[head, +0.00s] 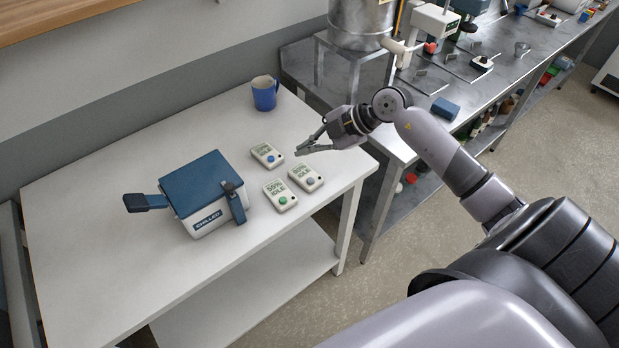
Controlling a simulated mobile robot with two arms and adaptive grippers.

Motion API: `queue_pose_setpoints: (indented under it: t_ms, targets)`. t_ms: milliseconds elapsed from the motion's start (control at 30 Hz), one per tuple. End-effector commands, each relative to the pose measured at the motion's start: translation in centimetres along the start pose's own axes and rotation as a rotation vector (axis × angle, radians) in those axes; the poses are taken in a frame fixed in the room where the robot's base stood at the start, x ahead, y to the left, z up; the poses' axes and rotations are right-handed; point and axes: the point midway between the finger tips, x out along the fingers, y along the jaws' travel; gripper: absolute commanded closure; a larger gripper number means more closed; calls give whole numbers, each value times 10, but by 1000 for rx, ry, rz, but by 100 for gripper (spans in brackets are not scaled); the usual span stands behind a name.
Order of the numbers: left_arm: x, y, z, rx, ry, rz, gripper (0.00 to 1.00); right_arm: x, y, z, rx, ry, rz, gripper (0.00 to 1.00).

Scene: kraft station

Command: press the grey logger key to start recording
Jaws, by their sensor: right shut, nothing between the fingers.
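Three small white loggers lie close together on the white table. The logger with the grey key (306,177) is the right one of the group; its grey key (309,182) sits at its near end. Its display appears to read IDLE. The logger with the blue key (267,155) is behind it to the left, and the logger with the green key (280,195) is in front of it to the left. My right gripper (300,150) is shut and empty, its fingertips pointing left, just behind the grey-key logger and apparently above the table. My left gripper is out of view.
A white box with a blue lid marked CHILLED (208,222) stands left of the loggers. A metal bench (440,85) with equipment adjoins on the right. The table's left part is clear.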

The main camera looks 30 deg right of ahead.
Motion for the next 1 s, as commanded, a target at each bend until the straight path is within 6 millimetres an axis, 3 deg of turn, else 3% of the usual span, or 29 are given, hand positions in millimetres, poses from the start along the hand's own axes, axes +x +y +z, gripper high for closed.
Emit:
queue_pose_setpoints:
  t_ms: [133,567,767,1000]
  targets:
    - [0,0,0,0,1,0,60,-5,-1,8,11,-37,-26,100]
    - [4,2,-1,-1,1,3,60,-1,-4,10,11,-35,-26,100]
    - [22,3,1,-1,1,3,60,10,-13,19,11,-34,-26,100]
    - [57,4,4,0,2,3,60,32,-31,36,11,-33,-25,100]
